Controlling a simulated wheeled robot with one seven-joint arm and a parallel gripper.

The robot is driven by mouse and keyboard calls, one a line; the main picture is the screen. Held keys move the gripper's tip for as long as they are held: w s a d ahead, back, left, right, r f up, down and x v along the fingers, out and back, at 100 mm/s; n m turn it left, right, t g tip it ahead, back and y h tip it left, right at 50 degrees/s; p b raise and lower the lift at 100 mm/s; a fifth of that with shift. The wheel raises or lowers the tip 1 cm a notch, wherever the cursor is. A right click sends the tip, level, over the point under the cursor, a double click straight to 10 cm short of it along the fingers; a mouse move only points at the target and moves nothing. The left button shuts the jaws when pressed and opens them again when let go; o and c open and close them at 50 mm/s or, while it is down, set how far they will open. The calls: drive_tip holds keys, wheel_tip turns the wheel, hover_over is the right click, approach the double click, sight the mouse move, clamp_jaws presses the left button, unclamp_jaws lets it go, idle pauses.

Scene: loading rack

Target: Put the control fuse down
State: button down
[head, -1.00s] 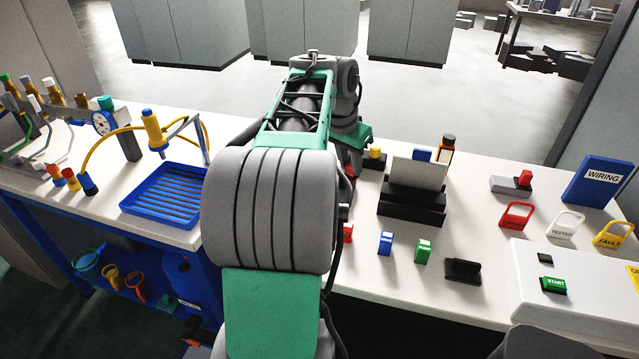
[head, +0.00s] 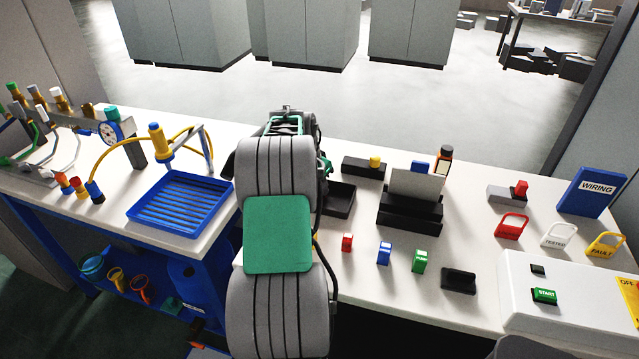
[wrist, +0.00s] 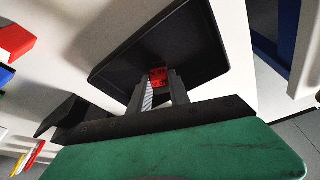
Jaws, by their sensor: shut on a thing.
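My gripper (wrist: 160,88) is shut on a small red block with dark spots, the control fuse (wrist: 158,72), in the wrist view. The fuse is over the inside of a shallow black tray (wrist: 118,60). I cannot tell whether it touches the tray floor. In the head view my arm hides the gripper and the fuse. The black tray (head: 343,203) shows partly there, just right of my arm.
Red (head: 347,242), blue (head: 384,253) and green (head: 419,261) blocks stand in front of the tray. A black holder with a pale card (head: 410,215) is to its right. A blue ribbed tray (head: 180,205) lies left of my arm.

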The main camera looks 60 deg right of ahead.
drive_tip(key=shift+f, duration=0.1)
drive_tip(key=c, duration=1.2)
unclamp_jaws()
drive_tip(key=shift+c, duration=0.2)
drive_tip(key=s+b+v, duration=0.1)
drive_tip(key=v, duration=1.1)
drive_tip(key=w+a+r+n+t, duration=0.1)
drive_tip(key=w+a+n, duration=0.2)
drive_tip(key=w+a, duration=0.35)
drive_tip(key=w+a+r+n+t, duration=0.1)
drive_tip(key=w+a+r+n, duration=0.2)
drive_tip(key=a, duration=0.6)
drive_tip(key=w+a+f+n+t+y, duration=0.2)
drive_tip(key=a+n, duration=0.9)
drive_tip(key=a, duration=1.7)
drive_tip(key=s+a+f+n+y, duration=0.1)
drive_tip(key=s+a+f+n, duration=0.3)
drive_tip(key=a, duration=0.5)
drive_tip(key=shift+s+f+t, duration=0.3)
drive_tip(key=shift+s+f, duration=0.15)
drive_tip(key=shift+s, duration=0.45)
